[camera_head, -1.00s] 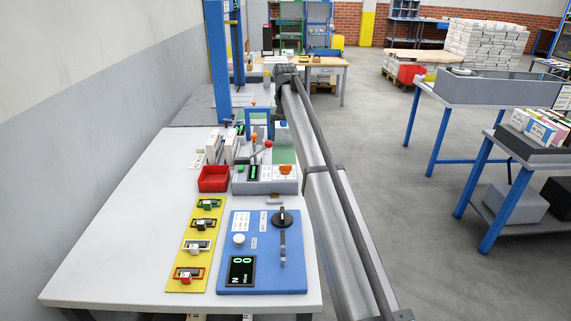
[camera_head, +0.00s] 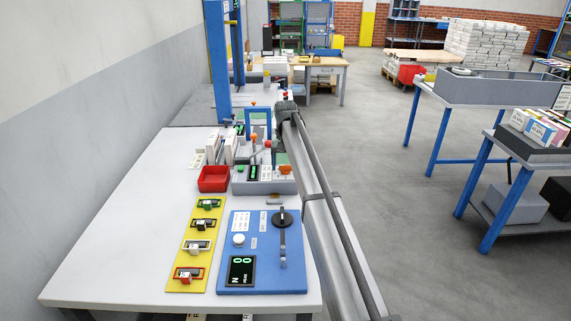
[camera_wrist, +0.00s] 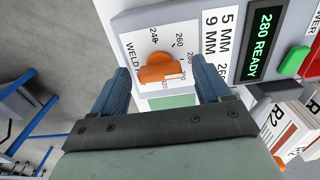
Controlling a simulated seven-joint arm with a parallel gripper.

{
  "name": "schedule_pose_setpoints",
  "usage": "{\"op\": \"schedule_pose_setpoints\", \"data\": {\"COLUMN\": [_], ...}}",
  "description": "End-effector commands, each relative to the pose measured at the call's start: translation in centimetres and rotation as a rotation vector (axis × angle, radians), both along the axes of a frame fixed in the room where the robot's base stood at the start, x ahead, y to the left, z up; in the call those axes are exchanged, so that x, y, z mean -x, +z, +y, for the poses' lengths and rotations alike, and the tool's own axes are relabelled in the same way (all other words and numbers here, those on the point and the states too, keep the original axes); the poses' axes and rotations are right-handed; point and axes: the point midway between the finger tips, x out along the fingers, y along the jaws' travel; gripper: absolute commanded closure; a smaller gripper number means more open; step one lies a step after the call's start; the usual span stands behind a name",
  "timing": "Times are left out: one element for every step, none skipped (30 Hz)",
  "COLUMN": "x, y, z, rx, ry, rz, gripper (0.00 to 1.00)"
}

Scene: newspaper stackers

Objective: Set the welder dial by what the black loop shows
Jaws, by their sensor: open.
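The welder (camera_head: 265,188) stands behind the blue panel and is partly hidden by my arm. Its orange dial (camera_wrist: 160,68) shows in the wrist view on a white scale with numbers such as 240 and 260. Its exact pointing is hard to read. The welder display (camera_wrist: 264,40) reads "280 READY". My gripper (camera_wrist: 160,69) is open, one finger on each side of the dial in the picture. No grip on the dial shows. The black loop (camera_head: 205,224) is second from the back on the yellow board (camera_head: 187,260); its reading is too small to tell.
A green button (camera_wrist: 293,60) and white R2 packs (camera_wrist: 284,125) lie right of the dial in the wrist view. A red bin (camera_head: 213,179) is left of the welder. The blue panel (camera_head: 235,289) is in front. The table's left part is clear.

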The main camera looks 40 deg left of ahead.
Motion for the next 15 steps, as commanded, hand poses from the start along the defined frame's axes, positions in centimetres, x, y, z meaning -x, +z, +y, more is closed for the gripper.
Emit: {"op": "schedule_pose_setpoints", "data": {"x": [0.00,0.00,0.00,0.00,0.00,0.01,0.01,0.01,0.01,0.00,0.00,0.00,0.00,0.00,0.00], "y": [-0.02,-0.01,-0.01,0.00,0.00,0.00,0.01,0.01,0.01,0.01,0.01,0.02,0.02,0.02,0.02], "z": [0.00,0.00,0.00,0.00,0.00,-0.01,-0.01,-0.01,-0.01,0.00,0.00,0.00,0.00,0.00,0.00], "rx": [0.000,0.000,0.000,0.000,0.000,0.000,0.000,0.000,0.000,0.000,0.000,0.000,0.000,0.000,0.000], "ry": [0.000,0.000,0.000,0.000,0.000,0.000,0.000,0.000,0.000,0.000,0.000,0.000,0.000,0.000,0.000], "rz": [0.000,0.000,0.000,0.000,0.000,0.000,0.000,0.000,0.000,0.000,0.000,0.000,0.000,0.000,0.000], "gripper": [0.23,0.23,0.23,0.23,0.23,0.25,0.28,0.31,0.35,0.38,0.41,0.44,0.47,0.50,0.54]}}
